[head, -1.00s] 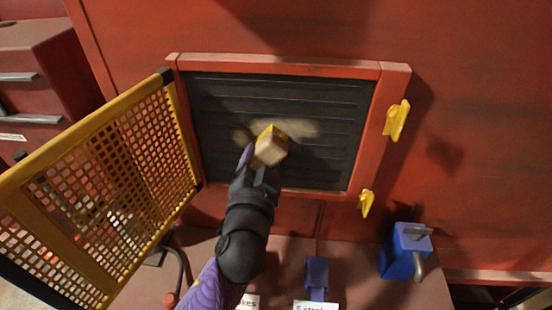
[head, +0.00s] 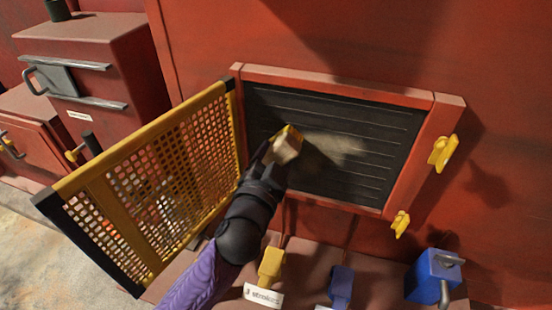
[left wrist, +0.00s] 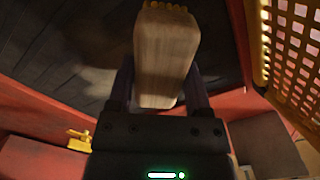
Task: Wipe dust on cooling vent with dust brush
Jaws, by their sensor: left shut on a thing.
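My left gripper (head: 272,160) is shut on the dust brush (head: 287,147), a pale wooden block with a yellow end. The brush is at the left part of the dark slatted cooling vent (head: 385,165). Whether it touches the slats I cannot tell. A tan dust patch (head: 338,148) lies on the vent to the right of the brush. In the left wrist view the brush (left wrist: 166,60) stands between the fingers (left wrist: 160,95), with the vent (left wrist: 50,60) behind it. My right gripper is not in view.
A yellow mesh guard (head: 150,185) stands open left of the vent, close to my left arm. Yellow latches (head: 442,152) (head: 400,223) sit on the right of the red frame (head: 340,88). Below are a yellow block (head: 271,267), a blue block (head: 341,287) and a blue device (head: 433,277).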

